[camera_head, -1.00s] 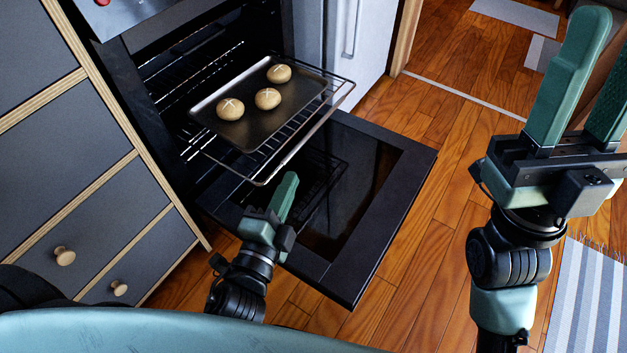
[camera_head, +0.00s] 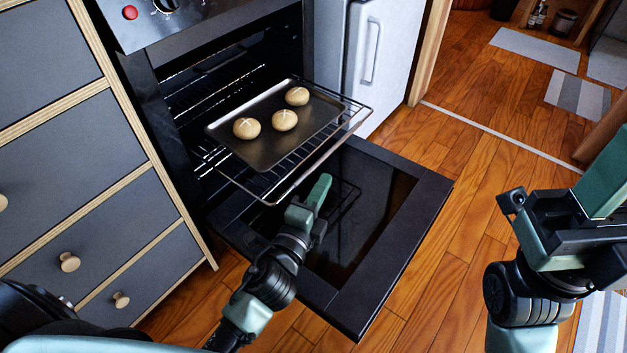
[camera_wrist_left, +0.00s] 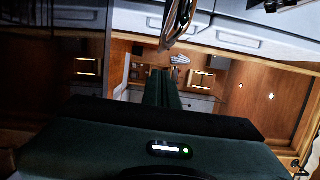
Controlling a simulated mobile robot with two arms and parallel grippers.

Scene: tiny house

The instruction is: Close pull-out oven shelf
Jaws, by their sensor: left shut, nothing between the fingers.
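The pull-out oven shelf (camera_head: 236,184) is a wire rack sticking out of the oven above the lowered door. It carries a dark baking tray (camera_head: 215,131). My left gripper (camera_head: 322,185) is shut and empty, just in front of the rack's front bar, over the door glass. I cannot tell whether it touches the bar. The left wrist view shows its green fingers (camera_wrist_left: 163,88) together, with a blurred metal edge beyond them at the top. My right gripper (camera_head: 606,172) is at the right edge, far from the shelf; one finger shows and the other is cut off.
Several round buns (camera_head: 285,120) lie on the tray. The open oven door (camera_head: 407,232) extends low below the shelf. A drawer cabinet (camera_head: 105,225) stands at the left of the oven and a white fridge (camera_head: 385,55) at the right. Wooden floor (camera_head: 450,190) is clear beyond the door.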

